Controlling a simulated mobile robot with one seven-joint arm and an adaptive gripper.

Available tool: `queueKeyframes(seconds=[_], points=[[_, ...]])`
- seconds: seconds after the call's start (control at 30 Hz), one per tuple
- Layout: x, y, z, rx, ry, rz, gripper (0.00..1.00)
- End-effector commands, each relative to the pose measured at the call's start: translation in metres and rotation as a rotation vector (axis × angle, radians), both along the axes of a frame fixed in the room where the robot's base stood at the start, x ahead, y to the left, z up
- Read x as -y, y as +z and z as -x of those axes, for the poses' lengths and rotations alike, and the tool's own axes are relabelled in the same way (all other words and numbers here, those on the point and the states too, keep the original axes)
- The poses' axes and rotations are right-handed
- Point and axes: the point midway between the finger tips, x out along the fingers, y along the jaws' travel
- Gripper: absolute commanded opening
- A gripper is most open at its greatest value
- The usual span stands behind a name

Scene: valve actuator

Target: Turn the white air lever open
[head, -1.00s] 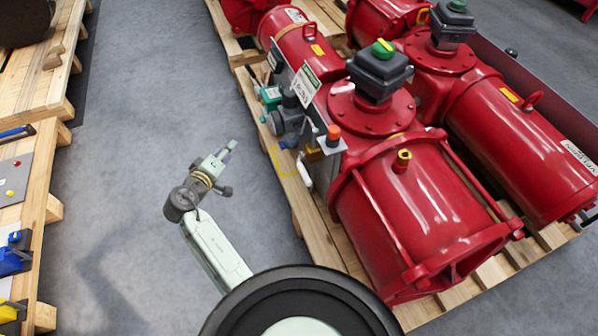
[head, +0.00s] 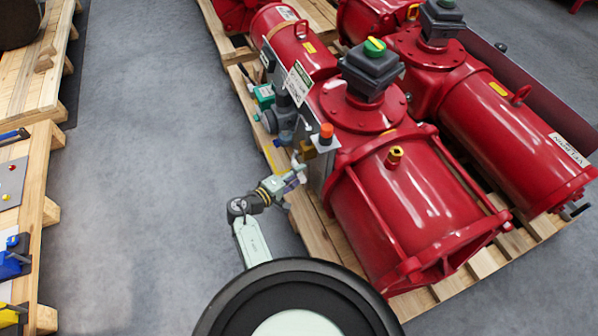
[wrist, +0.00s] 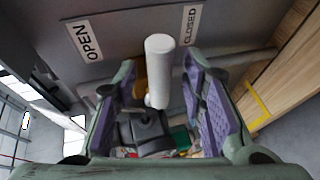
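The white air lever (wrist: 159,62) stands out between the fingers of my gripper (wrist: 165,100) in the wrist view. The gripper is open, with one purple-padded finger on each side of the lever and a gap to the right finger. An OPEN label (wrist: 84,41) is to the left of the lever and a CLOSED label (wrist: 190,24) to its right, on a grey panel. In the head view my gripper (head: 290,180) is beside the near red actuator's side panel, and the lever is largely hidden there.
Red actuators (head: 405,205) stand on a wooden pallet (head: 310,215). An orange-capped fitting (head: 326,134) and a blue-grey regulator (head: 280,118) are close to my gripper. Another wooden pallet (head: 40,190) is at the left. The grey floor (head: 150,180) between is clear.

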Motion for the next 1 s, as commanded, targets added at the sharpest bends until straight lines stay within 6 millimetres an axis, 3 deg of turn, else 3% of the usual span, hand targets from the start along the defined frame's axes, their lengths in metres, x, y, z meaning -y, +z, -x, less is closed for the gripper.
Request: queueKeyframes(seconds=[0.43,1.0], points=[[0.0093,-0.0031,-0.0096,0.001,0.001,-0.001,0.38],[0.0089,-0.0030,-0.0094,0.001,0.001,-0.001,0.00]])
